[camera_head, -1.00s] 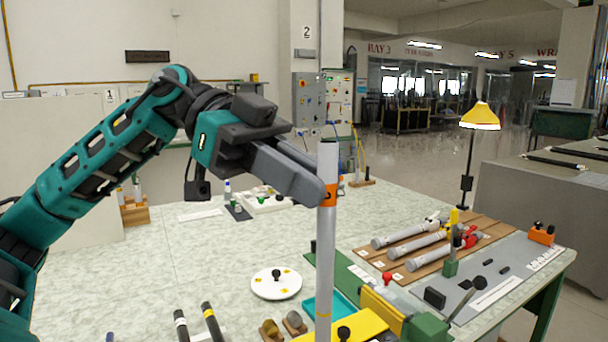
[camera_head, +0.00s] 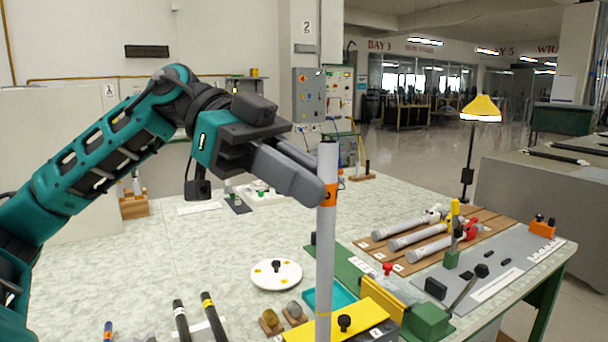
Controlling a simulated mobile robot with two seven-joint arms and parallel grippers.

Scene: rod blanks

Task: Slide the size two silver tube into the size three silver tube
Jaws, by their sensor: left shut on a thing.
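My left gripper (camera_head: 318,190) is shut on a long silver tube (camera_head: 326,255) and holds it upright. An orange band with a small dark mark sits on the tube at the fingers; I cannot read the mark. The tube's lower end runs down in front of a yellow plate (camera_head: 362,325) and out of the picture, so I cannot tell what it touches. Three silver tubes (camera_head: 400,227) (camera_head: 418,238) (camera_head: 430,250) lie side by side on a brown board (camera_head: 475,243) at the right, with white labels at their near ends. My right gripper is not in view.
A white round plate (camera_head: 262,281) with a black knob lies left of the held tube. A teal tray (camera_head: 314,298), a green fixture (camera_head: 428,320) and a grey mat (camera_head: 530,262) with tools lie nearby. A yellow lamp (camera_head: 481,108) stands behind.

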